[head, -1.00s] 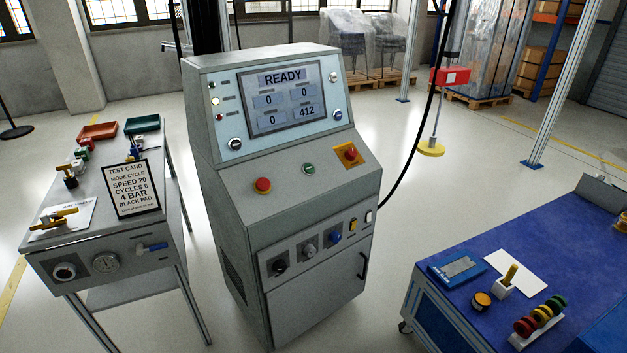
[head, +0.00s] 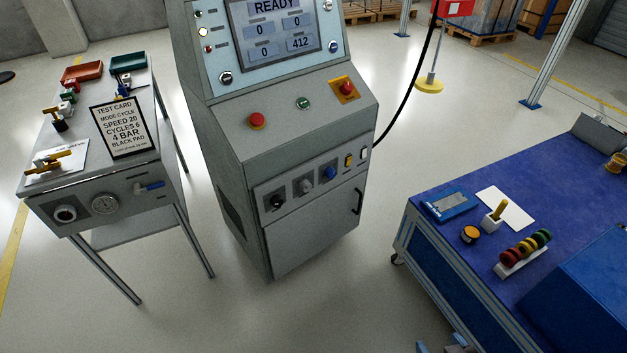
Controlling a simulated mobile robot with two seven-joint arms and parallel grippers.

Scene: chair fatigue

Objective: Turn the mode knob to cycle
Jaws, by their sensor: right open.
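The grey control console (head: 290,140) stands in the middle of the head view. Its lower front panel has a row of three knobs: a black knob (head: 277,201), a grey knob (head: 305,187) and a blue knob (head: 331,173). Their labels are too small to read, so I cannot tell which is the mode knob. The screen (head: 274,30) shows READY, zeros and 412. The test card (head: 122,127) on the left reads MODE CYCLE. My right gripper (head: 441,346) just shows at the bottom edge, open, well below and right of the knobs. My left gripper is out of view.
A blue-topped bench (head: 400,232) on the right holds a white card, a yellow-handled piece and coloured rings. A grey side table (head: 90,188) with a gauge stands left. A red stop button (head: 257,120) sits on the console's slope. The floor before the console is clear.

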